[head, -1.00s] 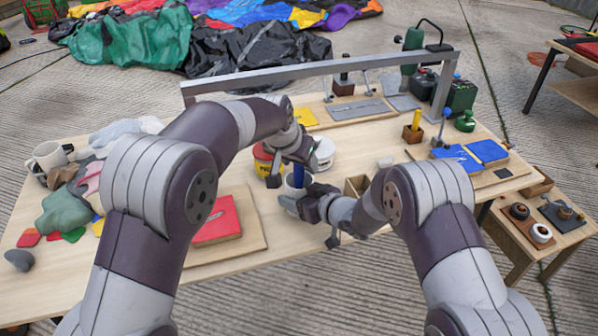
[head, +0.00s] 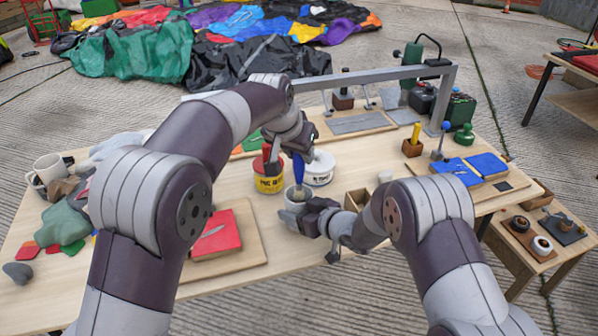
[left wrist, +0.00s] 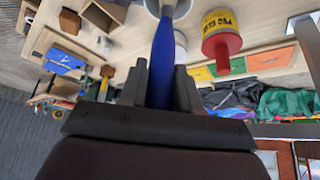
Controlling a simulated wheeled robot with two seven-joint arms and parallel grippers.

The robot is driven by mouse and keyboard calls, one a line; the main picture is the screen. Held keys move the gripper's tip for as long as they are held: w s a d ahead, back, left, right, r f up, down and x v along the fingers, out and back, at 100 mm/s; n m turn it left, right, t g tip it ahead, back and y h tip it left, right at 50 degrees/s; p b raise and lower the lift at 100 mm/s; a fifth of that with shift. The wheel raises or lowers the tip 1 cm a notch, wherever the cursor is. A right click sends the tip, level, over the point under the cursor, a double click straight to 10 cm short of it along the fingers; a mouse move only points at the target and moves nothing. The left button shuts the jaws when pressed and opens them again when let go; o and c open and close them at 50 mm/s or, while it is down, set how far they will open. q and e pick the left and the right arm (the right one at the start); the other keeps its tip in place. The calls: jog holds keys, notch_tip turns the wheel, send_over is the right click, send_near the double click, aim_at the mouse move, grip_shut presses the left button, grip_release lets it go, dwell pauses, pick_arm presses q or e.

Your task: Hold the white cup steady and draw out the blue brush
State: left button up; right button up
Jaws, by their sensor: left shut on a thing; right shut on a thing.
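The blue brush (head: 299,168) stands nearly upright over the white cup (head: 291,219) near the table's front middle. My left gripper (head: 297,152) is shut on the brush's blue handle, which also fills the middle of the left wrist view (left wrist: 163,60). A paler lower part of the brush shows at the cup's mouth; its tip is hidden, so I cannot tell how deep it sits. My right gripper (head: 308,218) is shut on the cup's side from the right. The cup's rim shows at the top of the left wrist view (left wrist: 178,10).
A yellow can with a red lid (head: 269,180) and a white tub (head: 320,169) stand just behind the cup. A small wooden box (head: 357,199) is to the right. A red pad (head: 216,234) on a board lies left. A grey frame (head: 380,73) spans the back.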

pick_arm(q)
notch_tip(320, 180, up, 4)
jog(key=shift+f, duration=0.2)
pick_arm(e)
jog(key=o, duration=1.2)
